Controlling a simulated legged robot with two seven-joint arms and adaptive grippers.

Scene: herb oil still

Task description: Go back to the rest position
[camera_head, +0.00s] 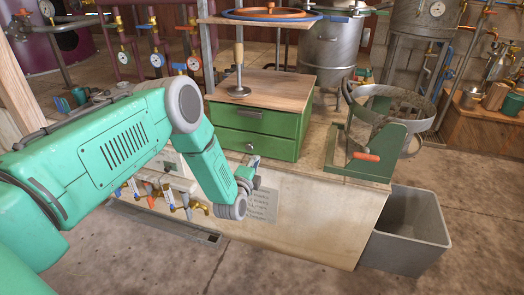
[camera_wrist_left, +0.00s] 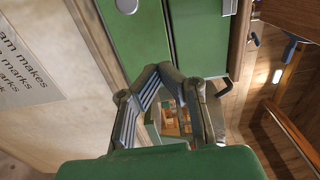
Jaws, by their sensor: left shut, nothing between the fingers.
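My green left arm comes in from the left in the head view and bends down at the elbow. My left gripper (camera_head: 253,168) is in front of the bench, just below the green drawer box (camera_head: 256,143). It also shows in the wrist view (camera_wrist_left: 166,78), where its grey fingers come together at the tips with nothing between them. The gap behind the tips shows only background. The drawer box, with a wooden top, appears past the fingers in the wrist view (camera_wrist_left: 138,38). My right gripper is in neither view.
The pale bench (camera_head: 310,215) carries the drawer box and a green stand with a metal ring (camera_head: 362,145). A grey bin (camera_head: 408,232) stands on the floor at its right. Several taps and hoses (camera_head: 180,200) are low on the left. Open floor lies at the front right.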

